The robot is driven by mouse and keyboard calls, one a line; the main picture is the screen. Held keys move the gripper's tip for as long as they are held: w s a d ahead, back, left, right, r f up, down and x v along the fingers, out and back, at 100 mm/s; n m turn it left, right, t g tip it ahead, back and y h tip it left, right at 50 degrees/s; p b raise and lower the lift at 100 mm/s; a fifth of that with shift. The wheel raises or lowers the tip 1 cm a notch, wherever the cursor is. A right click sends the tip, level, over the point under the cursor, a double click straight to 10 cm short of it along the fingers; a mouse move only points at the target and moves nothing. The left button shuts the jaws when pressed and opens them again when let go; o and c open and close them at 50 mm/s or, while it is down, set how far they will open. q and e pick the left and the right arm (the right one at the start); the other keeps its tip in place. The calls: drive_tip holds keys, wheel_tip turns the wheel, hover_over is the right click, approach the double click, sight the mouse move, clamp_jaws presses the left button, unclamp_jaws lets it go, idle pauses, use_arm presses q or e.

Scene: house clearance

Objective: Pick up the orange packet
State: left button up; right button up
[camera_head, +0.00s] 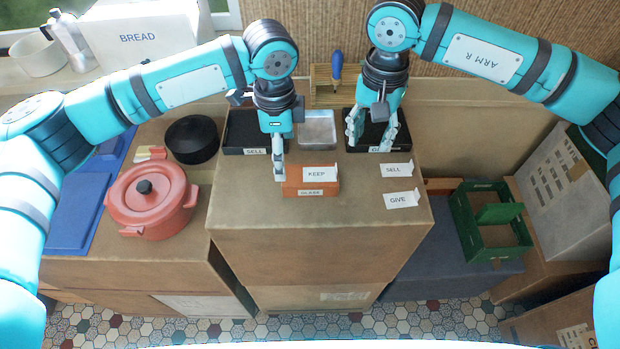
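The orange packet (293,188) lies on the brown cardboard surface in the middle. A white card reading KEEP (320,174) covers part of it, and a label on its front seems to read GLASS. My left gripper (279,172) points down at the packet's left end. Its fingers show nearly edge-on, so I cannot tell their gap or whether they touch the packet. My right gripper (373,140) is open with its fingers spread, over the right black tray (402,147), with nothing visible between them.
A left black tray (243,151) marked SELL and a metal tin (317,139) stand behind. Cards reading SELL (396,170) and GIVE (402,200) lie right. A red pot (145,207) stands left, a green crate (465,218) right. The box top's front is clear.

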sight(294, 186)
use_arm(q)
wheel_tip(294, 186, down, 3)
drive_tip(key=shift+f, duration=0.1)
drive_tip(key=f, duration=0.4)
drive_tip(key=shift+s+d, duration=0.15)
drive_tip(key=shift+d, duration=0.05)
drive_tip(key=shift+f, duration=0.6)
drive_tip(key=c, duration=1.3)
